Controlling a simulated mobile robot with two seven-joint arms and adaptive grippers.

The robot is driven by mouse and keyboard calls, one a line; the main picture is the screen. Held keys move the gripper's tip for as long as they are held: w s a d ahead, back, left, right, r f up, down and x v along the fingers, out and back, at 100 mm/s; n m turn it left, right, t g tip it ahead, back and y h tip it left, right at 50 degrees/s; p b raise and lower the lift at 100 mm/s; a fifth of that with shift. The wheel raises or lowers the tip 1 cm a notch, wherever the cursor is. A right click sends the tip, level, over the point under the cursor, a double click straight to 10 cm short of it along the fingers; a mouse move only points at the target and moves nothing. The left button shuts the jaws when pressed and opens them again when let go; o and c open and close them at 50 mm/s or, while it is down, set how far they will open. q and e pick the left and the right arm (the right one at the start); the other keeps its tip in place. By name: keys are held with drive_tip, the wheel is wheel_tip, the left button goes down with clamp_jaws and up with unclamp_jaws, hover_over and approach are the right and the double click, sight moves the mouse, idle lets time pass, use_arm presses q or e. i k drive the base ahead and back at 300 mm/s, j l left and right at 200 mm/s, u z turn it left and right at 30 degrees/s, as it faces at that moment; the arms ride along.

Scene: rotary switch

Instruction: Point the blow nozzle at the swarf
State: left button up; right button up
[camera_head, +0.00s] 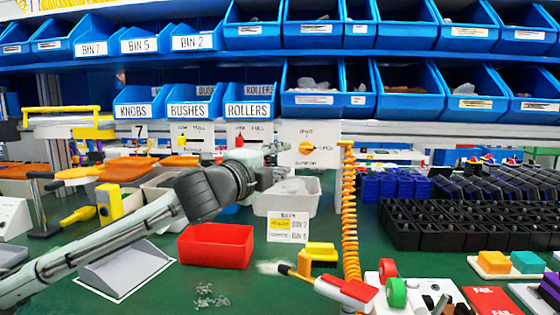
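The blow nozzle (343,289) lies at the front centre, a red and white body with a dark and orange tip pointing left. A pale blur shows just off its tip. The coiled orange hose (350,215) rises behind it. The swarf (210,297), small grey bits, lies on the green mat to the left of the tip. An orange rotary knob (306,148) sits on a white panel, its pointer toward the word OPEN. My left gripper (274,160) is just left of and below this knob; its fingers are small and unclear. My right gripper is out of view.
A red bin (216,246) stands behind the swarf. A yellow block (317,255) is beside the nozzle tip. A grey tray (288,196) is behind them. A black crate (470,224) fills the right. Blue bins line the shelves above. Green mat is clear around the swarf.

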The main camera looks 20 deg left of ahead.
sight(349, 304)
drive_tip(key=k+j, duration=0.15)
drive_tip(key=k, duration=0.6)
drive_tip(key=k+j, duration=0.1)
drive_tip(key=k, duration=0.65)
